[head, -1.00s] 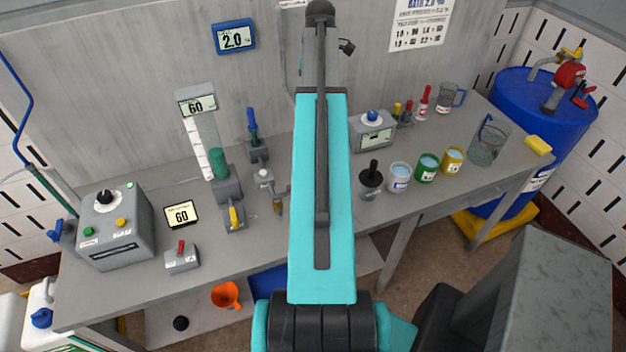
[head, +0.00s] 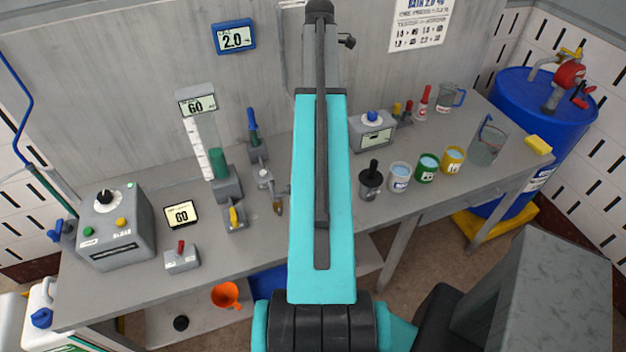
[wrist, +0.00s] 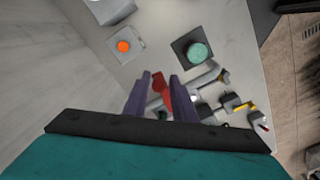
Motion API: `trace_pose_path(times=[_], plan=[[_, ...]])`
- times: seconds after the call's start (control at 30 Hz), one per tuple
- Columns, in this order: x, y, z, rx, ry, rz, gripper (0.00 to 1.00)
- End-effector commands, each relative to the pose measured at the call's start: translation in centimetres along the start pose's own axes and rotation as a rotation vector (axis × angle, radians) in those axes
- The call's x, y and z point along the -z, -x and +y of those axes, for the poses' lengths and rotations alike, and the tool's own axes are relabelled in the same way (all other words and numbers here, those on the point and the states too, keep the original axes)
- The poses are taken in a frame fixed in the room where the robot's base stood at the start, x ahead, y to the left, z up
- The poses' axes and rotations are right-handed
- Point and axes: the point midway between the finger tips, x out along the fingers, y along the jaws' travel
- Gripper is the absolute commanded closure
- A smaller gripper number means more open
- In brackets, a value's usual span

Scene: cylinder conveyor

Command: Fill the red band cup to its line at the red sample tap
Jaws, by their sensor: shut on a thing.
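In the wrist view my gripper (wrist: 160,77) has its two dark purple fingers on either side of a red handle (wrist: 163,94) and is shut on it. Grey pipe-like fittings (wrist: 207,76) lie just right of the fingers. Whether the red handle belongs to the red sample tap cannot be told for sure. In the head view my arm hides the gripper and what it holds. I cannot make out a red band cup or its fill line in either view. Cups with blue (head: 399,178), green (head: 427,168) and yellow (head: 453,160) bands stand on the bench.
A grey control box (head: 113,230) is at the bench's left end. A clear jug (head: 487,146) and blue drum (head: 548,120) are at the right.

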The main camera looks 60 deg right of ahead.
Motion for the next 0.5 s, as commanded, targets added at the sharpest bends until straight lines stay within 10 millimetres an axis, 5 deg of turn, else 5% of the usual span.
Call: trace_pose_path(times=[0.5], plan=[[0.77,0.16,0.96,-0.007,0.162,0.005,0.96]])
